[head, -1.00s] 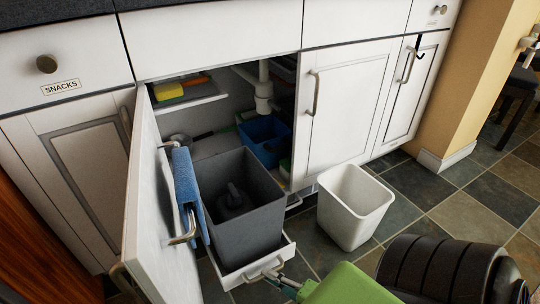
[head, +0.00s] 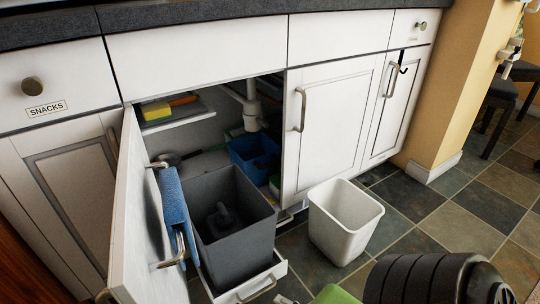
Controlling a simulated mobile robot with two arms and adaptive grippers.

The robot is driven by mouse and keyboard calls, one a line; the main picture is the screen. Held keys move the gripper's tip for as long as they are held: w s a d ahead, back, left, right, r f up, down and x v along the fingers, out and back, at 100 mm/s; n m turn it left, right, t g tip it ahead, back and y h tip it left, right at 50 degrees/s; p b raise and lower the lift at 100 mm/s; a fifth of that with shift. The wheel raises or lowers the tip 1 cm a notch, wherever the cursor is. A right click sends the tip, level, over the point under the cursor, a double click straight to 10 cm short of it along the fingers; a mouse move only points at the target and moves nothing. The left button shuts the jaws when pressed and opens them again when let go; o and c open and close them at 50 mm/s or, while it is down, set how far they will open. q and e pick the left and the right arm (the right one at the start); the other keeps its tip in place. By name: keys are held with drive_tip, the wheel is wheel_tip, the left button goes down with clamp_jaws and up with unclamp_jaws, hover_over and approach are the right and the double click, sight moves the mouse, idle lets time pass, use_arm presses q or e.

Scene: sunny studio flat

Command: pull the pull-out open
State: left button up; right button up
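The pull-out (head: 272,272) stands out of the open sink cabinet. It is a white tray with a metal bar handle (head: 260,289) on its front, carrying a dark grey bin (head: 235,245) with a dark object inside. The cabinet door (head: 140,215) is swung open to the left, with a blue towel (head: 174,210) on its rail. A small grey part of my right gripper (head: 283,299) shows at the bottom edge, just right of the handle. Most of it is cut off, so its fingers and any contact are hidden. My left gripper is out of view.
A white bin (head: 345,225) stands on the tiled floor right of the pull-out. A blue caddy (head: 254,155) and white drain pipe (head: 252,110) are inside the cabinet. Chairs (head: 500,100) stand far right.

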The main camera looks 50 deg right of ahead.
drive_tip(key=shift+v, duration=2.4)
